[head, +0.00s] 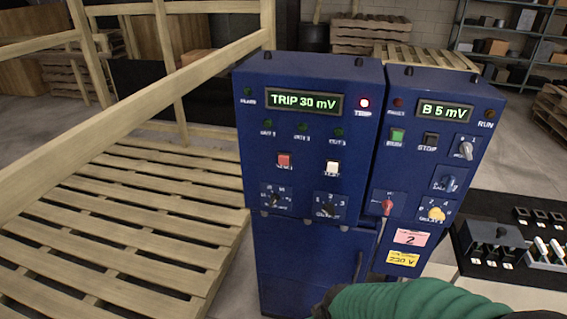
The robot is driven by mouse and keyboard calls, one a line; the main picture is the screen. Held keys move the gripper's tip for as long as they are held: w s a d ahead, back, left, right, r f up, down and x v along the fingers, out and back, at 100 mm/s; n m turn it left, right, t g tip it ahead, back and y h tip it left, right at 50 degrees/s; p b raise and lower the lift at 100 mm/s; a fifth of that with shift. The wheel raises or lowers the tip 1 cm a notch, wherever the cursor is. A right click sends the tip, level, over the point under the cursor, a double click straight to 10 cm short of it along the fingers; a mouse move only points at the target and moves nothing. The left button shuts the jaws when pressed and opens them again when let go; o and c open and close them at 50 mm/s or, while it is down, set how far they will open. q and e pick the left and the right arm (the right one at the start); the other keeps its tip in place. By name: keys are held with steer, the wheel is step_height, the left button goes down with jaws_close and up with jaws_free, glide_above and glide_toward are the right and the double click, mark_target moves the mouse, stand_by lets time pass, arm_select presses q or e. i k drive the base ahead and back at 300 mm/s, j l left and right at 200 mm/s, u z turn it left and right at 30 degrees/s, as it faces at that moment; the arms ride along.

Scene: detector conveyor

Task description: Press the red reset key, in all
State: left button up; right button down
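The red key (284,160) sits on the left face of the blue control cabinet (312,225), above a faint label that is too small to read. A white key (332,167) is to its right. Above them the display (304,103) reads "TRIP 30 mV", and the red lamp (364,103) marked TRIP is lit. Nothing covers the red key or touches it. Neither of my grippers shows. A green ribbed sleeve crosses the bottom right edge, in front of the cabinet's lower part; no fingers are visible on it.
The right panel has a "B 5 mV" display (444,110), a green button (397,136), a black STOP button (430,140) and several knobs. A wooden pallet (120,220) and rail stand left. A black tray (490,272) with small parts is right.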

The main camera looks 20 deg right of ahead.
mark_target(282, 159)
steer(key=i+j, duration=0.1)
steer(key=i, duration=0.4)
steer(key=i+j, duration=0.1)
steer(key=i, duration=0.4)
steer(key=z, duration=1.65)
steer(key=i+j, duration=0.05)
steer(key=j, duration=0.05)
